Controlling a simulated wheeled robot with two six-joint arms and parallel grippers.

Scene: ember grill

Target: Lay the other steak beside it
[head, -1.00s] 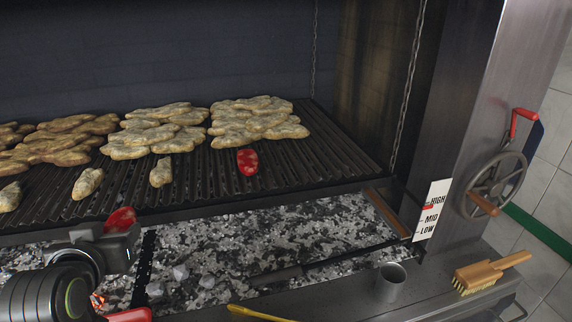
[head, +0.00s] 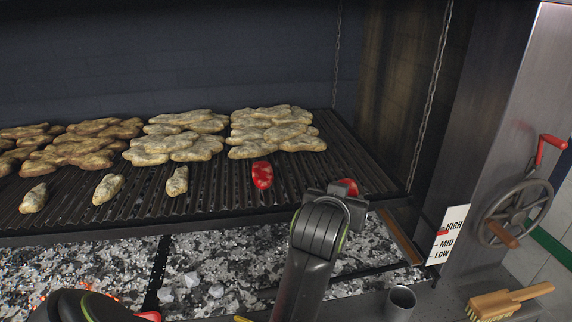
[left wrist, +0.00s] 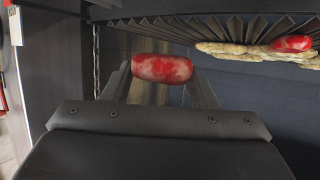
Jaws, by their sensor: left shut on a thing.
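One red raw steak (head: 262,174) lies on the grate, in front of the rightmost pile of browned meat. My left gripper (head: 338,193) is shut on the other red steak (head: 347,186), to the right of the first one, over the front right part of the grate. In the left wrist view the held steak (left wrist: 162,69) sits crosswise between the fingertips. The lying steak also shows there (left wrist: 291,43), at the upper right. I cannot tell whether the held steak touches the grate. My right gripper is not in view.
The grate (head: 215,200) holds several piles of browned meat (head: 275,132) and small single pieces along its front. Bars around the lying steak are bare. Coals (head: 210,270) lie below. A metal cup (head: 401,300), a brush (head: 500,302) and a crank wheel (head: 515,212) are at the right.

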